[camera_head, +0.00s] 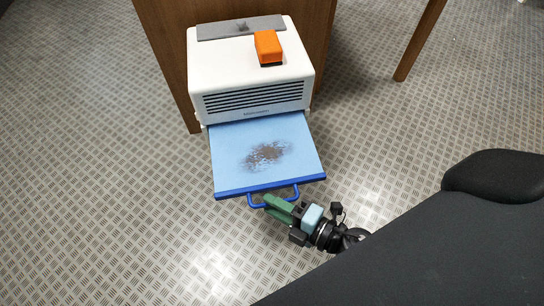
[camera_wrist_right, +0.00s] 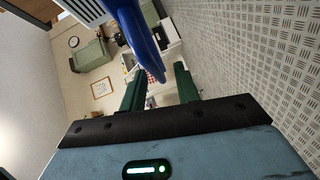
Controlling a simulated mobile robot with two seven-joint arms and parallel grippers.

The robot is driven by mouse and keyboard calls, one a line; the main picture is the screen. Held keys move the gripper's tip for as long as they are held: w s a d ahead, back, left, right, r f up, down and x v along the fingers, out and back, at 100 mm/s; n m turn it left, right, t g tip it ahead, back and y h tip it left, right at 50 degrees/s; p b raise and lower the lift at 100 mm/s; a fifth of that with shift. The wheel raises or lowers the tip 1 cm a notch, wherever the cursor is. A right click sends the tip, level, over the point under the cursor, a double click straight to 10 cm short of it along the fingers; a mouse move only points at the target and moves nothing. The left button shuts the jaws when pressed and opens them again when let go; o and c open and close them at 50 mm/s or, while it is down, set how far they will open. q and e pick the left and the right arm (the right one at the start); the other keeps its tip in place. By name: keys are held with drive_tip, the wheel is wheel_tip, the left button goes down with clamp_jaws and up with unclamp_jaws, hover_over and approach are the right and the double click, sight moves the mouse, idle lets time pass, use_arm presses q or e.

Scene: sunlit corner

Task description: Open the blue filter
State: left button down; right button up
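The blue filter (camera_head: 230,155) is a light blue panel with a dark blue front edge. It sticks far out of the front of a white unit (camera_head: 235,70), with a brown dirt patch on its top. A dark blue handle (camera_head: 257,205) loops from its front edge; it also shows in the right wrist view (camera_wrist_right: 140,40). My right gripper (camera_head: 266,205) has green fingers at the handle. In the right wrist view the fingers (camera_wrist_right: 158,75) stand apart with the handle bar reaching between them, and a gap shows beside it. My left gripper is not in view.
An orange block (camera_head: 268,47) and a grey pad (camera_head: 240,27) lie on the unit's top. A wooden table or cabinet (camera_head: 160,50) stands behind, with a wooden leg (camera_head: 420,40) at upper right. The patterned metal floor around is clear.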

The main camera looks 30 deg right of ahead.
drive_tip(key=v, duration=0.6)
drive_tip(key=shift+s+d, duration=0.2)
drive_tip(key=shift+s, duration=0.15)
